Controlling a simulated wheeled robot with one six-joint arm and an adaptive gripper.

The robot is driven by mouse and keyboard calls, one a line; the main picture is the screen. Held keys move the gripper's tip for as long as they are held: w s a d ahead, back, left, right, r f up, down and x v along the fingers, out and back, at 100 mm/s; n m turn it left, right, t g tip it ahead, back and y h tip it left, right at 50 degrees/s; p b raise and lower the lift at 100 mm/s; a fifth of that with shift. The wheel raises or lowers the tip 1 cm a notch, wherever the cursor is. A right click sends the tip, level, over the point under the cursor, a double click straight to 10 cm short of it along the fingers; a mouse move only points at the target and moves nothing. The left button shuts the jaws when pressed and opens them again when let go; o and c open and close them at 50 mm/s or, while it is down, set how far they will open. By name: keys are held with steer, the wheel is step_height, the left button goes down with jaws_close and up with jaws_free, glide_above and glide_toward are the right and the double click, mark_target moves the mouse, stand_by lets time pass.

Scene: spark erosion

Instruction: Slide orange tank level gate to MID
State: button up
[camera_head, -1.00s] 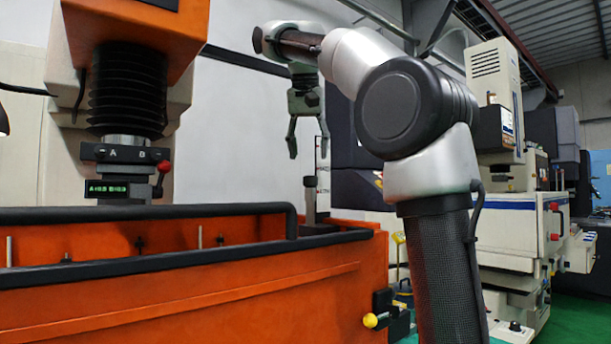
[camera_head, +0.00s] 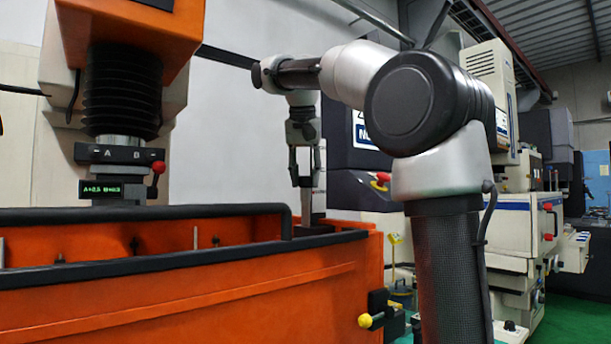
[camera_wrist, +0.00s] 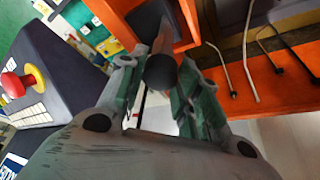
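The orange tank (camera_head: 300,273) fills the lower left of the head view. At its right corner stands an upright slim post (camera_head: 306,203) that looks like the level gate, on a dark foot. My gripper (camera_head: 304,184) points down at this post, with one finger at each side and a pale gap between them. In the wrist view a dark round knob (camera_wrist: 161,73) on a brownish stem sits between the fingertips of my gripper (camera_wrist: 155,80). Whether the fingers press on the knob cannot be told. The level marks are not readable.
A black rail (camera_head: 150,262) runs along the tank's front rim. A black bracket with a yellow knob (camera_head: 365,321) is on the tank's right end. The machine head with black bellows (camera_head: 123,90) hangs over the tank at left. A red button (camera_wrist: 14,85) shows in the wrist view.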

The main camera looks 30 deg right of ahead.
jaws_close()
steer(key=shift+r, duration=3.1)
steer(key=o, duration=1)
jaws_free()
steer(key=s+a+r, duration=0.4)
steer(key=s+a, duration=0.3)
steer(key=s, duration=0.4)
steer(key=shift+s+a+r, duration=0.25)
steer(key=shift+a+r, duration=0.05)
steer(key=shift+a, duration=0.1)
